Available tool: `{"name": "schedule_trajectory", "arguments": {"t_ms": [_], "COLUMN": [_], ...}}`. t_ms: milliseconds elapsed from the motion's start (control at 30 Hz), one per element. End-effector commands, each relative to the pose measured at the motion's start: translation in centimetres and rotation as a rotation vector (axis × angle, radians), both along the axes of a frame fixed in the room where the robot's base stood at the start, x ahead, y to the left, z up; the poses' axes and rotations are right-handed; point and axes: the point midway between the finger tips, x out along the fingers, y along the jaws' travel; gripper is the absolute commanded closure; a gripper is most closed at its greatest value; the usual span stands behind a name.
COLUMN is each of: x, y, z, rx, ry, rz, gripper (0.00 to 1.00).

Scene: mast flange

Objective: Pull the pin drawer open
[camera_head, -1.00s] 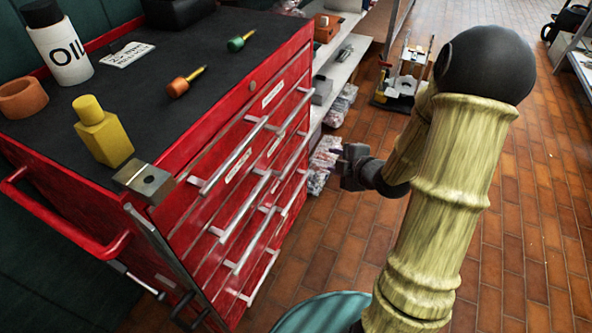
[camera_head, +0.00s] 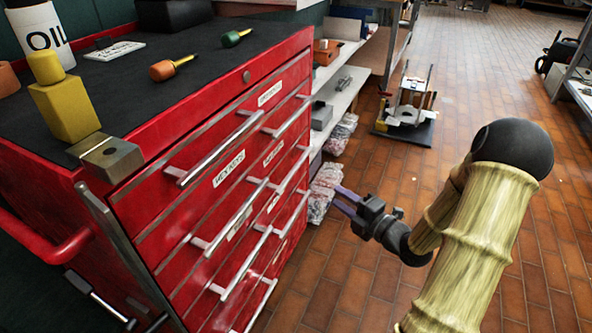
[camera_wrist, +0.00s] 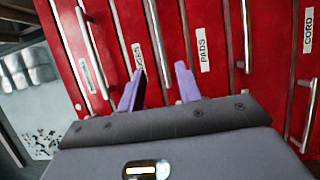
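The red tool cabinet (camera_head: 150,215) fills the left of the head view, with several drawers that have pale bar handles (camera_head: 222,146) and white labels. All its drawers look shut. No label that I can read says pins, so I cannot tell which is the pin drawer; one label in the wrist view reads PADS (camera_wrist: 203,48) and another CORD (camera_wrist: 308,30). My gripper (camera_head: 340,198) is to the right of the drawer fronts, above the floor. In the wrist view my gripper (camera_wrist: 160,70) faces the drawer fronts with its two purple fingers apart and nothing between them.
On the cabinet top are an oil bottle (camera_head: 40,38), a yellow bottle (camera_head: 64,105), a metal block (camera_head: 107,157) and two screwdriver-like tools. Shelving (camera_head: 345,88) with wrapped bundles (camera_head: 325,190) stands beyond the cabinet. A wheeled stand (camera_head: 408,115) is farther back.

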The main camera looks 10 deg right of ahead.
Motion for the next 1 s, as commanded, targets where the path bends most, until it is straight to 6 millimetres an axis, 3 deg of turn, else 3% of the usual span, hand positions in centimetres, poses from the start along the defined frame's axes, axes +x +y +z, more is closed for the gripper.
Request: {"name": "schedule_trajectory", "arguments": {"t_ms": [267, 1000], "x": [2.1, 13.1], "y": [1.4, 8.1], "z": [-0.1, -0.2], "rx": [-0.001, 0.000], "ry": [-0.002, 0.000], "rz": [0.004, 0.002], "gripper": [0.65, 0.65]}}
